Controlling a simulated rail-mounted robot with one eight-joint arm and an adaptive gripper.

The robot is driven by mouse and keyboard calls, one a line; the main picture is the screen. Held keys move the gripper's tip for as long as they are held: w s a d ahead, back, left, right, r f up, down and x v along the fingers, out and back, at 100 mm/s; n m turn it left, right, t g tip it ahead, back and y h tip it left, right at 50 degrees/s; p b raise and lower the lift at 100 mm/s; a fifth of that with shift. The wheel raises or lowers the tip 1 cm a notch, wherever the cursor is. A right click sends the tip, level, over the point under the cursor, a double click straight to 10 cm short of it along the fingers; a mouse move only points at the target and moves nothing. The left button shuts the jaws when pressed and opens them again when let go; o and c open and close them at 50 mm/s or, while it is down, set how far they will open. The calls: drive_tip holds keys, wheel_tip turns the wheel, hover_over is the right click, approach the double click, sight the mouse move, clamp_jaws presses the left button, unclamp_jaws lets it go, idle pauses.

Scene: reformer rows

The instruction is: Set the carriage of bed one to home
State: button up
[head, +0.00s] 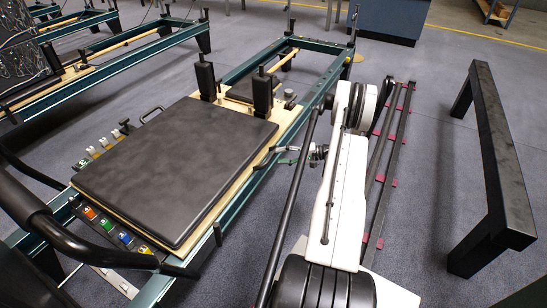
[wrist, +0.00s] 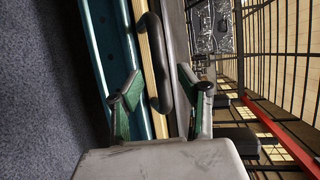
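The nearest reformer bed has a black padded carriage (head: 175,165) on a wooden base, between teal rails (head: 305,118). My gripper (head: 282,156) is beside the carriage's right edge, by a dark curved handle (head: 262,161). In the wrist view my gripper (wrist: 160,98) has its two green fingers wide apart. The dark handle (wrist: 155,65) lies in line with the gap between them, with pale wood (wrist: 148,42) and the teal rail (wrist: 103,55) beside it. I cannot tell whether the fingers touch the handle. No bed number is readable.
Two black shoulder posts (head: 263,92) stand at the carriage's far end. Coloured spring tags (head: 106,225) and a black footbar (head: 75,238) are at the near end. Other reformers stand at upper left. A black bench (head: 495,150) is at right, with bare floor around it.

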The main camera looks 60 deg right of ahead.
drive_tip(key=v, duration=0.7)
drive_tip(key=shift+s, duration=0.15)
drive_tip(key=shift+r, duration=0.1)
